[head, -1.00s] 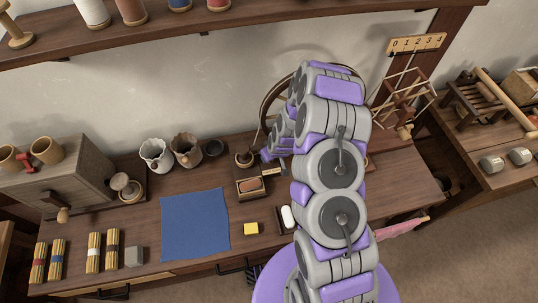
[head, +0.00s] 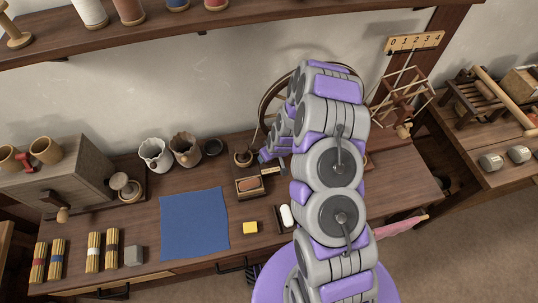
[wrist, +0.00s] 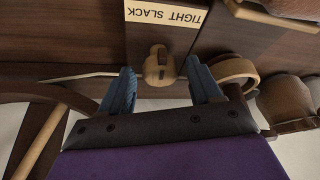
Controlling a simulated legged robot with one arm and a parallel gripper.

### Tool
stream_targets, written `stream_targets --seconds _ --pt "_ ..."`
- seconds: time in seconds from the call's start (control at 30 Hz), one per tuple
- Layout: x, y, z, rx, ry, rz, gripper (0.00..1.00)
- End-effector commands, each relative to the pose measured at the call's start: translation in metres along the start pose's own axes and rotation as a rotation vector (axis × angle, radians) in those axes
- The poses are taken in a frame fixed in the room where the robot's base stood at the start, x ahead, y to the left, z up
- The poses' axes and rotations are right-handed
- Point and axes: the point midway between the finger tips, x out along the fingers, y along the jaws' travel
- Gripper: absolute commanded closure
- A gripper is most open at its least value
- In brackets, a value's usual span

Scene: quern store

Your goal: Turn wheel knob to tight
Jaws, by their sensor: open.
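The wooden wheel knob (wrist: 158,66) sits below a cream label reading TIGHT and SLACK (wrist: 166,14), which appears upside down in the wrist view. My gripper (wrist: 160,86) is open, with its blue fingers apart on either side of the knob's near end. I see no finger touching the knob. In the head view my gripper (head: 268,155) is low beside the spinning wheel (head: 268,98), mostly hidden by my arm. The label (head: 271,171) shows there too, but the knob cannot be made out.
A small open box with a reddish block (head: 249,186) stands just left of the label. A blue cloth (head: 194,224), a yellow block (head: 250,228) and a white piece (head: 286,215) lie on the bench. Jars (head: 185,150) stand at the back. The front middle of the bench is mostly clear.

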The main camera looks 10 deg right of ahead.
Motion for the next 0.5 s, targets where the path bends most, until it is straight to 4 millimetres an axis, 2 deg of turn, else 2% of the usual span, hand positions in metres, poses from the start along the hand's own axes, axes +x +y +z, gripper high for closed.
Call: stream_targets --seconds 0.27,0.5 --pt "-0.009 0.000 -0.002 -0.001 0.003 0.000 0.37" --pt "-0.049 0.001 -0.002 -0.001 0.004 0.001 0.37"
